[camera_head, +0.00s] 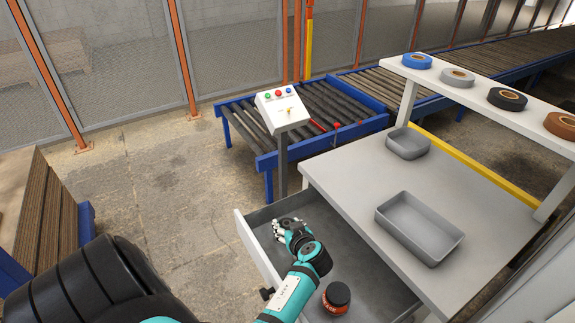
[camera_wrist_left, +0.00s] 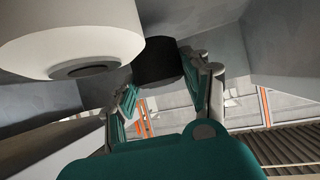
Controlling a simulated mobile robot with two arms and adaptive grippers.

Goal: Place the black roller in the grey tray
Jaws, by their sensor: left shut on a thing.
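My left gripper (camera_head: 290,226) is over the open drawer, its fingers pointing away from me. In the left wrist view its two fingers (camera_wrist_left: 165,80) are shut on a dark cylinder, the black roller (camera_wrist_left: 157,60). In the head view the roller cannot be made out. The gripper is left of both trays and lower than the worktop. My right gripper is not in view.
The open drawer (camera_head: 262,262) holds a black jar (camera_head: 337,297) with an orange label. A large white round part (camera_wrist_left: 70,45) shows close in the wrist view. A raised shelf (camera_head: 480,100) carries several tape rolls. A control post (camera_head: 281,110) stands behind the drawer.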

